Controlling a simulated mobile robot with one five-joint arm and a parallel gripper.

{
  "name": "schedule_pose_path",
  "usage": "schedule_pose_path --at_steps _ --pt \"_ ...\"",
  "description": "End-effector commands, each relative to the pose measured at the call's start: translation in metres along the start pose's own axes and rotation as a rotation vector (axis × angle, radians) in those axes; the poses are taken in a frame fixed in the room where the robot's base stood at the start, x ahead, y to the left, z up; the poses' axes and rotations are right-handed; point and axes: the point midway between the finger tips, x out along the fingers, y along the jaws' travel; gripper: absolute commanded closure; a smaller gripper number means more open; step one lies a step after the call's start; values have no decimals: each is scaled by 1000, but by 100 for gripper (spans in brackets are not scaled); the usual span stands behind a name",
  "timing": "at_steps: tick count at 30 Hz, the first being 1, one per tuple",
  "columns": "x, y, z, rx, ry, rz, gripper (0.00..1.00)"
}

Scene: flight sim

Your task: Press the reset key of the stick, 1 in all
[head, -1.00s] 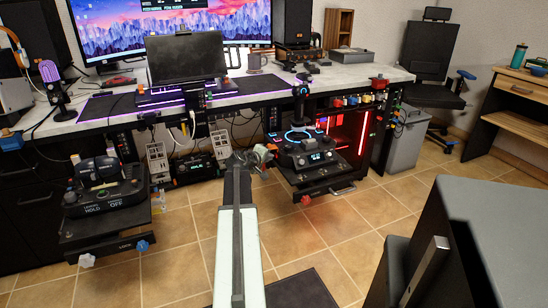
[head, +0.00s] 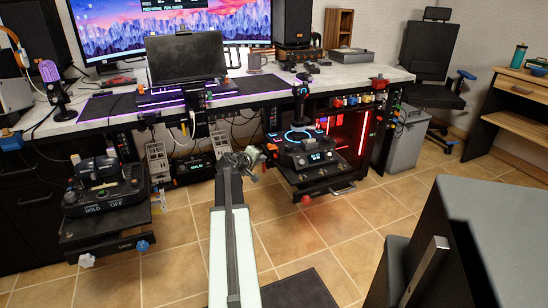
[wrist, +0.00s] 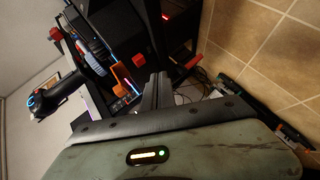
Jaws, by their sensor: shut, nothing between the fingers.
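The stick (head: 301,96) stands upright on a dark base (head: 305,158) with a blue glowing ring and a small lit display, on a shelf at the right below the desk. In the wrist view, tilted on its side, the stick (wrist: 48,101) shows at the left. I cannot make out which key on the base is the reset key. My gripper (head: 252,161) is shut and empty, just left of the stick base in the head view. In the wrist view my gripper (wrist: 158,88) points up from the bottom, apart from the stick.
A throttle unit (head: 105,190) sits on a left shelf. Pedals (head: 158,160) and a small lit box (head: 193,168) stand under the desk. A red-lit case (head: 345,135) is behind the stick base. A dark cabinet (head: 480,220) fills the lower right. Tiled floor (head: 290,235) is open between.

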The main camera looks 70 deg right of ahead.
Motion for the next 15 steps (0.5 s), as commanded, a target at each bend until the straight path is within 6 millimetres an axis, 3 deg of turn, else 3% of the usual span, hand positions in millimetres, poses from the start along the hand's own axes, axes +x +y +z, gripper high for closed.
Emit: schedule_pose_path --at_steps 9,15 --pt "-22 -16 -15 0 0 0 100" --pt "-24 -17 -17 1 0 0 100"
